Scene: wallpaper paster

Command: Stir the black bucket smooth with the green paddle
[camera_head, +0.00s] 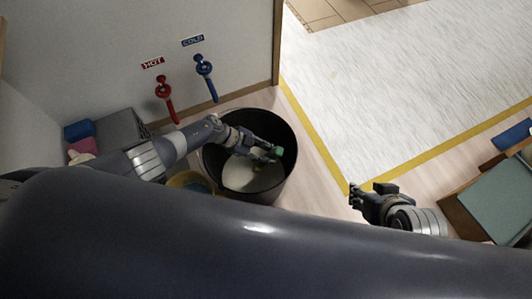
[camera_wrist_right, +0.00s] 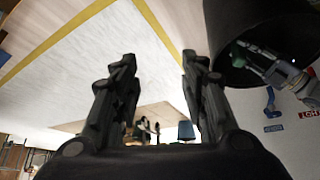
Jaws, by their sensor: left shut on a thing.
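The black bucket (camera_head: 214,165) stands on the floor near the wall in the head view, with pale, whitish contents (camera_head: 240,177) inside. My left gripper (camera_head: 271,156) reaches down into the bucket and is shut on the green paddle (camera_head: 279,151). Only a small green part of the paddle shows; its lower end is hidden. The bucket also shows at the upper right of the right wrist view (camera_wrist_right: 225,75). My right gripper (camera_head: 362,195) is to the right of the bucket, apart from it. In the right wrist view its fingers (camera_wrist_right: 160,75) are spread with nothing between them.
A red HOT tap (camera_head: 164,97) and a blue COLD tap (camera_head: 206,78) are on the wall behind the bucket. A yellowish container (camera_head: 188,181) stands left of the bucket, partly hidden by my arm. A brown table or box with a teal top (camera_head: 497,200) is at right. Pale floor beyond is clear.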

